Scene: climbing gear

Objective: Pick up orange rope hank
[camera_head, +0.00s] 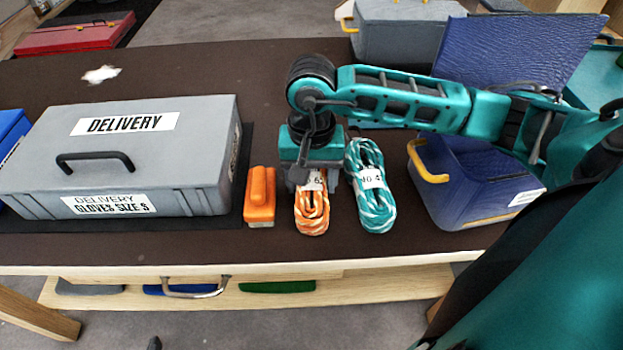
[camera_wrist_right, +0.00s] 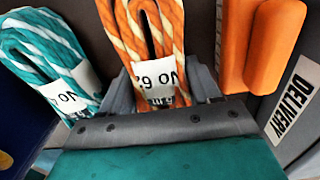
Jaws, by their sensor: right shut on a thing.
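The orange rope hank (camera_head: 312,213) lies on the dark table top in the head view, between an orange block-shaped item and a teal rope hank. It has pale stripes and a white label. My right gripper (camera_head: 312,180) is over its far part, pointing down. In the right wrist view the orange hank (camera_wrist_right: 145,40) runs between the fingers of my right gripper (camera_wrist_right: 168,85), which is shut on it. Its label is partly hidden by the gripper. I cannot tell whether the hank is clear of the table. My left gripper is not in view.
The teal rope hank (camera_head: 370,205) lies close on the right. The orange item (camera_head: 260,198) is close on the left, beside a grey delivery box (camera_head: 135,150). An open blue case (camera_head: 465,190) stands further right. The table's front edge (camera_head: 250,268) is near.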

